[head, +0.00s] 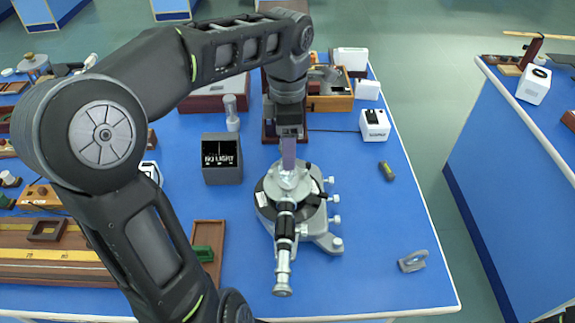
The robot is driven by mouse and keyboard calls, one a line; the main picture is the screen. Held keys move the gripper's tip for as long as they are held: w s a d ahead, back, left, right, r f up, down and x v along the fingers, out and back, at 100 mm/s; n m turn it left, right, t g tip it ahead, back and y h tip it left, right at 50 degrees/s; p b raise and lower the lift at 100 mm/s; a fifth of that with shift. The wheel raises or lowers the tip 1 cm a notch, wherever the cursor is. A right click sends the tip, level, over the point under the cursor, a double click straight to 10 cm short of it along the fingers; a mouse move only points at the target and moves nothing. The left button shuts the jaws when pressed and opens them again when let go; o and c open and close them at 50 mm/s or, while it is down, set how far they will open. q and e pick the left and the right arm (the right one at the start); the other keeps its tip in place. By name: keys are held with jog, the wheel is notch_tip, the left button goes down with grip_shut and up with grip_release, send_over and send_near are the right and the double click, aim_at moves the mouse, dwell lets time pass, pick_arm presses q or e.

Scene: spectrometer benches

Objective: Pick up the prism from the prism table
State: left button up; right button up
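The spectrometer (322,232) stands on the blue bench, with its telescope tube (284,245) pointing toward me. The small round prism table (287,183) is at its top centre. A pale violet, see-through prism (288,155) stands upright over the prism table. Its foot seems to touch the table, but a small gap cannot be ruled out. My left gripper (289,135) points down directly above the prism, at its upper end. The fingertips are small and dark, so whether they are closed on the prism cannot be told. My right gripper is not in view.
A dark box with a "NO LIGHT" screen (221,158) stands left of the spectrometer. An open wooden case (330,102) is behind. A white box (374,125) and a metal bracket (412,261) lie to the right. The bench's front right is mostly clear.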

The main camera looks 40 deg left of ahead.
aim_at(288, 176)
pick_arm(q)
jog(key=shift+f, duration=1.35)
jog(key=shift+f+p, duration=0.2)
jog(key=shift+p, duration=0.1)
jog(key=shift+w+f+p, duration=0.1)
jog(key=shift+f+p, duration=0.55)
jog(key=shift+f, duration=1.75)
jog(key=shift+c, duration=0.2)
grip_shut()
jog(key=shift+r, duration=0.1)
